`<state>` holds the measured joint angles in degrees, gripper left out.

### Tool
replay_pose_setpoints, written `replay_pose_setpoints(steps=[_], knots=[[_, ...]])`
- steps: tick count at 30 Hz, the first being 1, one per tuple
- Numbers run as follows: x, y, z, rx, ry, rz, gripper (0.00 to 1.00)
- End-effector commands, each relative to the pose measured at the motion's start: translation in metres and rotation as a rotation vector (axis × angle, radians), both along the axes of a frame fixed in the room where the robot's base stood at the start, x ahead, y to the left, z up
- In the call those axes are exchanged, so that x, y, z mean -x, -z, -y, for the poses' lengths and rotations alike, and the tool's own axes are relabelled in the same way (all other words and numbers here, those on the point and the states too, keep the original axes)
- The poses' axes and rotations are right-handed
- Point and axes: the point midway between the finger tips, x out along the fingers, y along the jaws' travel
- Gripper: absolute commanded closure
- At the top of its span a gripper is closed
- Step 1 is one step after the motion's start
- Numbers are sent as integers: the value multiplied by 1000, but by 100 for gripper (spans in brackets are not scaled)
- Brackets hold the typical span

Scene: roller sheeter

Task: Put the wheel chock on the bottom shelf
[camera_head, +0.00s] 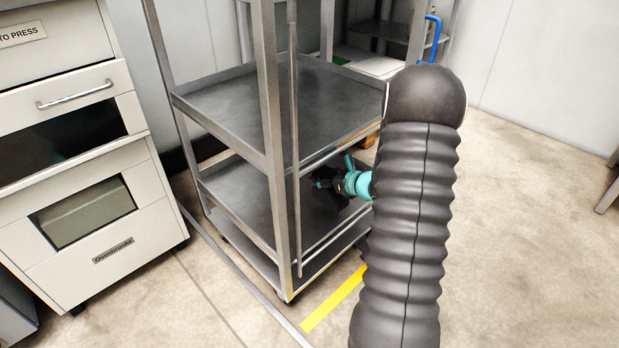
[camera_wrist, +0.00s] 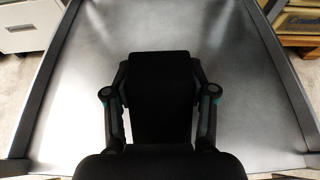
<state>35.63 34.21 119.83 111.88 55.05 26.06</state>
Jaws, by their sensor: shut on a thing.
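My gripper (camera_head: 324,184) reaches into the grey metal rack from the right, below the upper shelf (camera_head: 290,105). In the wrist view my gripper (camera_wrist: 159,98) has a finger on each side of the black wheel chock (camera_wrist: 162,72) and is shut on it. The chock shows as a dark block over a bare metal shelf (camera_wrist: 85,110). In the head view the gripper and a dark shape by it appear over the middle shelf (camera_head: 240,195). I cannot tell whether the chock touches the surface. The bottom shelf (camera_head: 262,264) is the lowest tier, mostly hidden by the middle one.
A rack post (camera_head: 270,120) and a thin upright rod (camera_head: 294,140) stand left of my gripper. Shelf rims border each tier. A white cabinet (camera_head: 85,130) stands at the left. The floor to the right (camera_head: 530,220) is clear.

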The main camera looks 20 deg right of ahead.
Motion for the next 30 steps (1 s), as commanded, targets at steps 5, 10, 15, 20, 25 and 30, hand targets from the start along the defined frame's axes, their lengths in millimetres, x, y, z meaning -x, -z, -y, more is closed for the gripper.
replay_pose_setpoints(steps=[5, 10, 15, 20, 25, 30], knots=[[-35, -1, -14, 0, -4, 3, 100], [-52, -1, -19, 0, 0, 2, 100], [-54, 6, -20, -1, -1, 1, 100], [-54, 26, -19, -2, 1, -1, 100], [-54, 34, -19, 0, 0, 3, 100], [-54, 34, -19, 0, 0, 3, 100]])
